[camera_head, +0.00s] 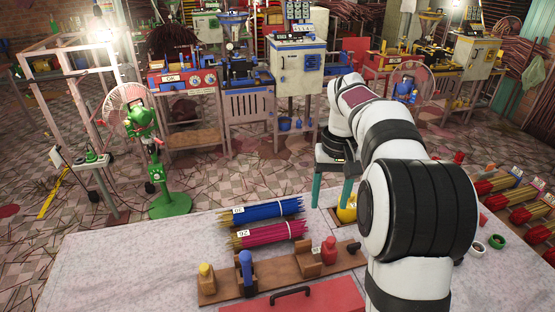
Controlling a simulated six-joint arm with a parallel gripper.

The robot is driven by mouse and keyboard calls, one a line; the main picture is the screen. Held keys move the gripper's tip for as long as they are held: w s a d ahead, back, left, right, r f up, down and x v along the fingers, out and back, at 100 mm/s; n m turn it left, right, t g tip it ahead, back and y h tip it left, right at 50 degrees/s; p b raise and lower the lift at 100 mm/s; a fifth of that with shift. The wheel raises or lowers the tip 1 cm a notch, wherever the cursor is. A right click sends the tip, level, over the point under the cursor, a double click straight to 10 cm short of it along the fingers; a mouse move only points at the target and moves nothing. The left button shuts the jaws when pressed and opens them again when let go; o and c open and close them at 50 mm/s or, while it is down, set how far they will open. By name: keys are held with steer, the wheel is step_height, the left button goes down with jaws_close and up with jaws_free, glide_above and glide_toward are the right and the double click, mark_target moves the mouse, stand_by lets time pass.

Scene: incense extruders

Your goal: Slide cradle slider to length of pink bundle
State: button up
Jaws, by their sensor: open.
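The pink bundle (270,234) of sticks lies on the grey table with a white label near its left end. The cradle (285,277) is a long wooden base in front of it, roughly parallel. It carries a yellow-topped block (206,271) at the left end, a blue upright part (246,272) and a wooden block with a red knob (328,250) toward the right. Which part is the slider I cannot tell for certain. My gripper (331,194) has two teal fingers, apart and empty, pointing down behind the cradle and right of the pink bundle.
A blue bundle (268,210) lies just behind the pink one. A yellow object (347,210) stands close by my gripper. A red panel with a dark handle (291,292) is at the front. Several bundles fill the right side. The table's left is clear.

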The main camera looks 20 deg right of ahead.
glide_toward(331, 239)
step_height(331, 239, down, 8)
steer(key=shift+a+f, duration=0.1)
steer(key=shift+f, duration=0.1)
jaws_close()
stand_by(1.4)
